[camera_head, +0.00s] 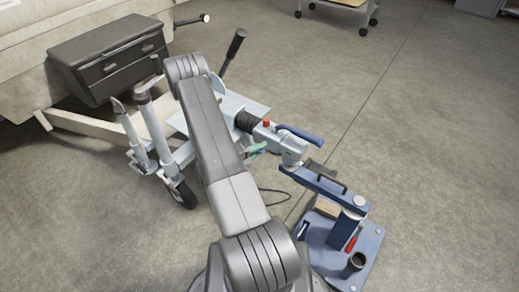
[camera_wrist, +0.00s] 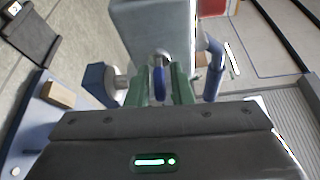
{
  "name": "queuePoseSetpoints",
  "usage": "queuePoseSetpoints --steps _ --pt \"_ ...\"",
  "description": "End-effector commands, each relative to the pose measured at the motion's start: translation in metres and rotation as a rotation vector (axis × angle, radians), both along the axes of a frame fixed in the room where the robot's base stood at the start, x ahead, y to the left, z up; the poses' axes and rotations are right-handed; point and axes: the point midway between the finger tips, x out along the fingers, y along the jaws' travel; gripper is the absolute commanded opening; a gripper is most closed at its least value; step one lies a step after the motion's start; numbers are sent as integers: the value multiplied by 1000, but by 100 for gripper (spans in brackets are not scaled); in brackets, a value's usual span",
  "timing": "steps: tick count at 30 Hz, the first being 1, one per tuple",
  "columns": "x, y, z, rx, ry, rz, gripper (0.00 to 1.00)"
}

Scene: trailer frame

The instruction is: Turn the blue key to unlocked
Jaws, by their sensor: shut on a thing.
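The blue key (camera_wrist: 159,84) shows in the wrist view, below a silver lock barrel on the pale coupling body (camera_wrist: 155,28). Its bow looks narrow and upright in the picture. My gripper (camera_wrist: 161,90) has green fingers on both sides of the key and is shut on it. In the head view my gripper (camera_head: 256,148) is at the near side of the trailer coupling (camera_head: 290,147), partly behind my arm. The key is hidden there. Whether the lock is locked or unlocked cannot be read.
A blue coupling handle (camera_head: 300,134) and red knob (camera_head: 266,122) are close to my gripper. A blue stand (camera_head: 372,240) holds a wooden block (camera_head: 326,207), a red-handled tool (camera_head: 351,242) and a dark cup (camera_head: 356,262). A jockey wheel (camera_head: 184,194) stands left. Floor at right is clear.

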Motion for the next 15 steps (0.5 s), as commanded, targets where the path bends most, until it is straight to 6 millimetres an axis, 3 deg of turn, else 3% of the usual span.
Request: queuePoseSetpoints --steps 15 --pt "0 0 -1 365 -262 0 0"
